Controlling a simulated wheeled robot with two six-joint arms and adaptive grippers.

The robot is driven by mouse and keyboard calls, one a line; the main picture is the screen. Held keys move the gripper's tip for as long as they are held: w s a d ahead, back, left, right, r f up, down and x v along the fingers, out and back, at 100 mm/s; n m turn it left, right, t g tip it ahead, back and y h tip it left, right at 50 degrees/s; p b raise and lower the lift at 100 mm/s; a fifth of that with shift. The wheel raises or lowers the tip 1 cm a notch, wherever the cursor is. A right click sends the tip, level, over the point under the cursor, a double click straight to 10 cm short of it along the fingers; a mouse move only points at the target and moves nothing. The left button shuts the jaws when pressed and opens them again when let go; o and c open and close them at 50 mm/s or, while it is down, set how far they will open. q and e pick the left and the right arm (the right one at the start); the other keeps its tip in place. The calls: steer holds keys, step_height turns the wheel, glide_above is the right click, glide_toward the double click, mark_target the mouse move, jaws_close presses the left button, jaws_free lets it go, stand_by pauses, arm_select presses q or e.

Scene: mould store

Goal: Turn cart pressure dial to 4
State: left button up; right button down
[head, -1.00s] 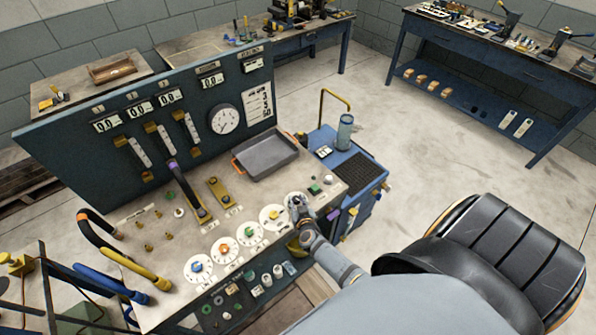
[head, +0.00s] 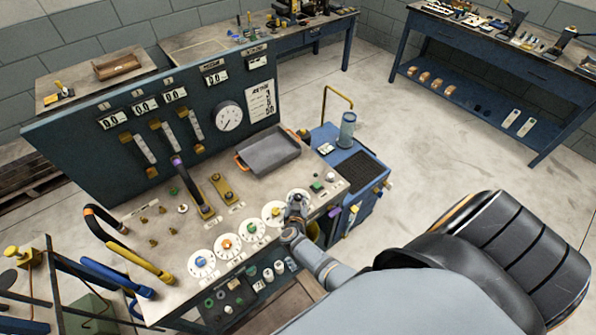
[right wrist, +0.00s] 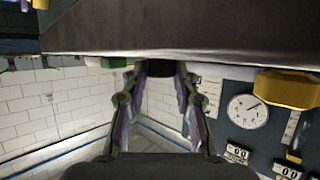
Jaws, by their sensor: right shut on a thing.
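A row of white round dials with coloured knobs runs along the front of the console. My right gripper (head: 295,207) is at the rightmost dial (head: 300,194) and covers most of it, so its number setting is hidden. In the right wrist view, the fingers of this gripper (right wrist: 160,85) close on a dark knob (right wrist: 160,68) on the console's surface. The neighbouring dial has a yellow knob (head: 275,213); it also shows large in the right wrist view (right wrist: 290,90). The dial labels are too small to read. My left gripper is not in view.
The dial with the green knob (head: 251,230), the orange one (head: 226,244) and the blue one (head: 200,262) continue leftward. A grey tray (head: 268,152) lies behind on the console. A blue cart (head: 345,165) stands at its right. Open floor (head: 430,150) lies beyond.

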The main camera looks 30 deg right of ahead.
steer(key=c, duration=1)
jaws_free()
steer(key=v, duration=0.7)
steer(key=shift+s+a+r, duration=0.15)
steer(key=shift+s, duration=0.05)
